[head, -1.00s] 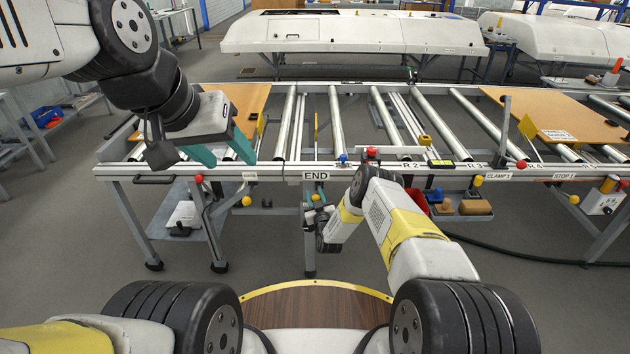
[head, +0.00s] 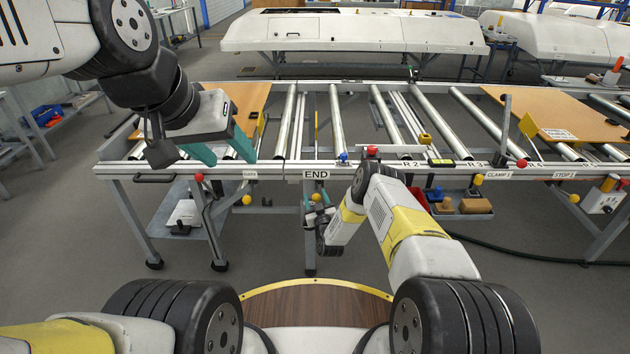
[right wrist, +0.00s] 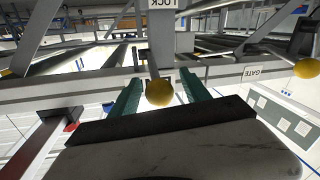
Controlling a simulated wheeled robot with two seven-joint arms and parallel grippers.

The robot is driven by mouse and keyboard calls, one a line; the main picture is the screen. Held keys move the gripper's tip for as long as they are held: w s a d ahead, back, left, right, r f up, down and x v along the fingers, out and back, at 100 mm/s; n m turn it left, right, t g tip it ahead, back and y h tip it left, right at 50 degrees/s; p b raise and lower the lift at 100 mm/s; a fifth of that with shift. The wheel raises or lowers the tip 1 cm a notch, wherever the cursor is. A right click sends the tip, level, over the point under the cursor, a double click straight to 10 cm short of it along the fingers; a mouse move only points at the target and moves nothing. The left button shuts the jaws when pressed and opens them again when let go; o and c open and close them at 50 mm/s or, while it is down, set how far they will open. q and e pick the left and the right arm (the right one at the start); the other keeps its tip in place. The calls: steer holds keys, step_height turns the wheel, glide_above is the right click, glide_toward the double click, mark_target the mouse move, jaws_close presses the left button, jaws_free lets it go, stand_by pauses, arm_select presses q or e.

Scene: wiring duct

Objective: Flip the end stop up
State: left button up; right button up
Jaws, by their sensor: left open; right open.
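The END label (head: 316,175) is on the near rail of the roller table, with a yellow ball knob (head: 316,197) just below it. A label behind the knob is mostly covered. My left gripper (head: 222,150) is open and empty above the table's left end.
In the right wrist view, a GATE label (right wrist: 264,72), another yellow knob (right wrist: 305,68) and a red knob (right wrist: 72,125) are nearby. In the head view, a red knob (head: 371,150) stands on the rail. A wooden board (head: 550,112) lies on the rollers at right.

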steer(key=s+d, duration=0.1)
steer(key=s, duration=0.5)
steer(key=shift+d, duration=0.15)
steer(key=w+m, duration=0.2)
steer(key=w, duration=0.1)
steer(key=w+a+m, duration=0.1)
steer(key=w, duration=0.1)
steer(key=shift+w+r+y, duration=0.1)
steer(key=shift+y, duration=0.2)
stand_by(0.4)
jaws_close()
stand_by(1.2)
